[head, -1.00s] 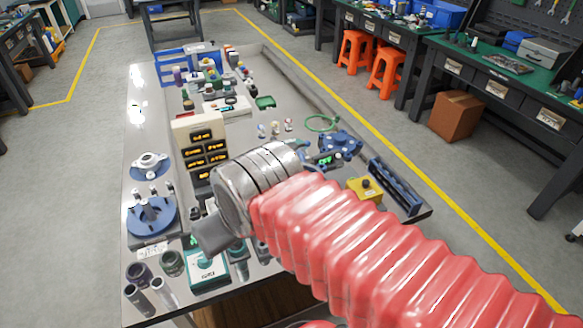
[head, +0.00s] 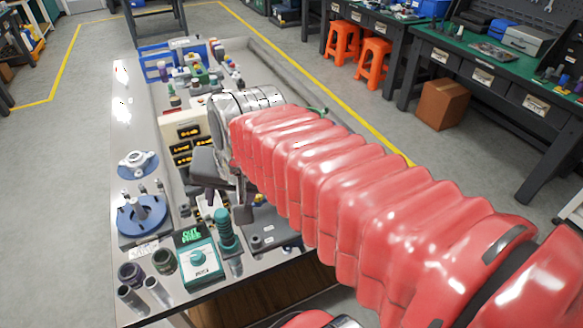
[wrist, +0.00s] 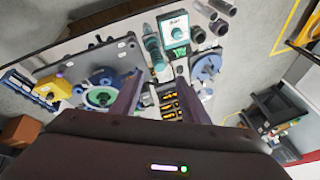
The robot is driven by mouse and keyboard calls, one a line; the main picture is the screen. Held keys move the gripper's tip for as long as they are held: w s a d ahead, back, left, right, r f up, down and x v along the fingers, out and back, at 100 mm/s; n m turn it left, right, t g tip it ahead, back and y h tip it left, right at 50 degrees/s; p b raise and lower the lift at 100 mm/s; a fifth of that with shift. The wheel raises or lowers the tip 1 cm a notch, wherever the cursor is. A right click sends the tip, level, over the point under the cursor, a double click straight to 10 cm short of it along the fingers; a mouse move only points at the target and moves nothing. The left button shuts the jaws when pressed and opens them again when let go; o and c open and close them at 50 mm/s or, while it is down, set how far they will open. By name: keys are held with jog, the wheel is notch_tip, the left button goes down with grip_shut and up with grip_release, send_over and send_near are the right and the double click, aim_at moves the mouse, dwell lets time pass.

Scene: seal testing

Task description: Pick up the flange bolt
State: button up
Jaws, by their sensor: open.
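My gripper (head: 228,192) is open and empty, its dark fingers above the left middle part of the bench. In the wrist view its two purple-grey fingers (wrist: 158,80) stand apart, with the bench top between and beyond them. I cannot make out the flange bolt for certain in either view. A few small upright metal pieces (head: 150,187) stand behind the blue flange (head: 141,215) at the bench's left; they are too small to tell apart. The blue flange also shows in the wrist view (wrist: 207,68), right of the fingers. My red sleeved arm hides the bench's right part in the head view.
A teal box with a green display (head: 197,262) and a teal-handled tool (head: 226,232) are near the front. Dark cylinders (head: 131,272) stand front left. A panel with amber displays (head: 188,133) is by the gripper. In the wrist view a yellow box (wrist: 52,87) is at left.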

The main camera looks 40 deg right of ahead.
jog(key=w+d+f+m, duration=0.1)
jog(key=w+d+m, duration=0.2)
jog(key=d+m, duration=1)
jog(key=w+d+f+m, duration=0.1)
jog(key=w+d+m, duration=0.2)
jog(key=d+m, duration=1.1)
jog(key=shift+w+d+m, duration=0.3)
jog(key=shift+w+d, duration=0.05)
jog(key=shift+f, duration=0.1)
jog(key=x, duration=0.8)
jog(key=shift+a+f, duration=0.15)
jog(key=shift+f, duration=0.2)
jog(key=shift+g, duration=0.3)
